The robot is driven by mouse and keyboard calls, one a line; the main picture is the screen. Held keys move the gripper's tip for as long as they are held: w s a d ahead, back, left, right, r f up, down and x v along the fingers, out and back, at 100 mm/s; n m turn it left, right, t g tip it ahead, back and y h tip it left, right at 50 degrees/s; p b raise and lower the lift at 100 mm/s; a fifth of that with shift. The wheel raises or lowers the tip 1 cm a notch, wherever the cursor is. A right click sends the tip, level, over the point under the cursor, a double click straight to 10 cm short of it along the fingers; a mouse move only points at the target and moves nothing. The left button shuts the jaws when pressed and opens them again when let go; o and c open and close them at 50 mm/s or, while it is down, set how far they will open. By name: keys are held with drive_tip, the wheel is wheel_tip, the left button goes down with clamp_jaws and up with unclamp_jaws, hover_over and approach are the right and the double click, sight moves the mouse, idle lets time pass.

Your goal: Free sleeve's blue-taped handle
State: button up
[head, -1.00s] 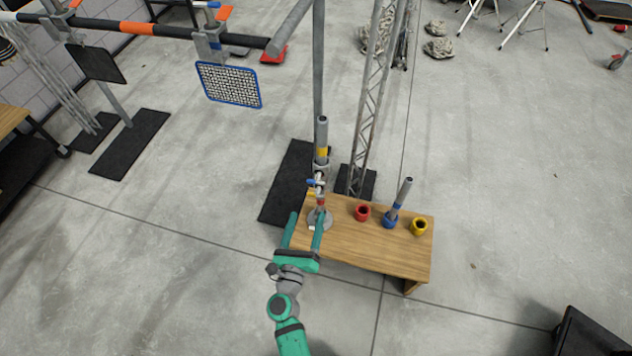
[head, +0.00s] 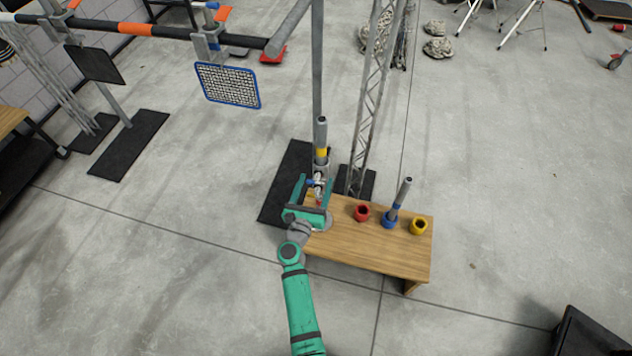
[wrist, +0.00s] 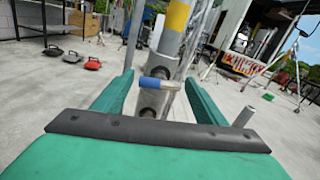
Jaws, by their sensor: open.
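A grey upright post with a yellow band (head: 321,153) stands at the table's far left corner; the band also shows in the wrist view (wrist: 177,17). Below it, a metal sleeve (wrist: 153,101) carries a short crosswise handle wrapped in blue tape (wrist: 150,82). The handle looks small in the head view (head: 312,183), partly crowded by my fingers. My gripper (head: 314,181) is open, its green fingers on either side of the sleeve and handle. In the wrist view, my gripper (wrist: 158,80) shows gaps on both sides of the handle. Contact is not visible.
The wooden table (head: 370,250) holds a red cup (head: 362,213), a blue cup (head: 389,221) with a grey tube in it, and a yellow cup (head: 419,227). A lattice truss (head: 366,120) rises behind. A blue-framed mesh panel (head: 229,86) hangs at upper left.

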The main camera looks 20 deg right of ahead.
drive_tip(key=shift+w+d, duration=0.25)
drive_tip(key=shift+w, duration=0.1)
drive_tip(key=c, duration=1.1)
drive_tip(key=shift+o, duration=0.2)
drive_tip(key=shift+d, duration=0.1)
drive_tip(key=shift+n, duration=0.3)
drive_tip(key=n, duration=0.3)
drive_tip(key=shift+a+n, duration=0.2)
drive_tip(key=shift+n, duration=0.2)
drive_tip(key=shift+s+d+n, duration=0.1)
drive_tip(key=shift+d+n, duration=0.05)
drive_tip(key=shift+n, duration=2.35)
drive_tip(key=shift+f, duration=0.1)
